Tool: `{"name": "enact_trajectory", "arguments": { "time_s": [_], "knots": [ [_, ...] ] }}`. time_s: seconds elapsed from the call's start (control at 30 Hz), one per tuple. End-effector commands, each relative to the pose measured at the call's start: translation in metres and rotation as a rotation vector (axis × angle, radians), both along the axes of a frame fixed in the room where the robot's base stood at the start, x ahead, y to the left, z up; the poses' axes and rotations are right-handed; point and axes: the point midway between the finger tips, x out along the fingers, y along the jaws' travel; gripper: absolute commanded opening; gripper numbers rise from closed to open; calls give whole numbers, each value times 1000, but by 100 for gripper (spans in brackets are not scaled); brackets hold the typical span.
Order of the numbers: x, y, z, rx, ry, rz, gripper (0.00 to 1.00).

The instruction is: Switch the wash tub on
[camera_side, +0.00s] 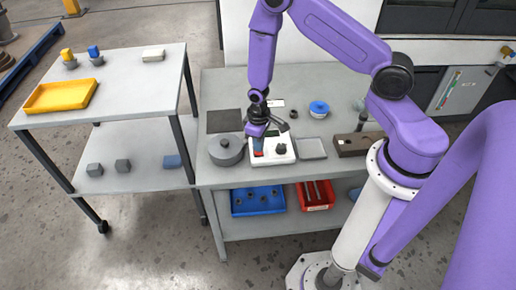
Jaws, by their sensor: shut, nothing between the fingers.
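A white box (286,158) with a small red part (258,153) on its left and a dark round knob (281,149) on its right sits on the grey bench. A grey round lidded vessel (226,150) stands just left of it. I cannot tell for certain which of these is the wash tub. My gripper (259,146) points down over the left part of the white box, right by the red part. It is shut and empty. Whether its tips touch the red part is too small to tell. The gripper partly hides the box's upper left side.
Blue (258,200) and red bins (315,195) sit below. A cart (120,105) with a yellow tray (61,97) stands left.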

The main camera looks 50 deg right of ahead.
Motion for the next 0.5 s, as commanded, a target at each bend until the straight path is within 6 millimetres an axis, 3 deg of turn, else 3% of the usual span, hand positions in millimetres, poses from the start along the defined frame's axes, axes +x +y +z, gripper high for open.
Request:
{"name": "enact_trajectory", "arguments": {
  "time_s": [0.5],
  "knots": [
    [1,0,-7,0,-1,0,0]
  ]
}}
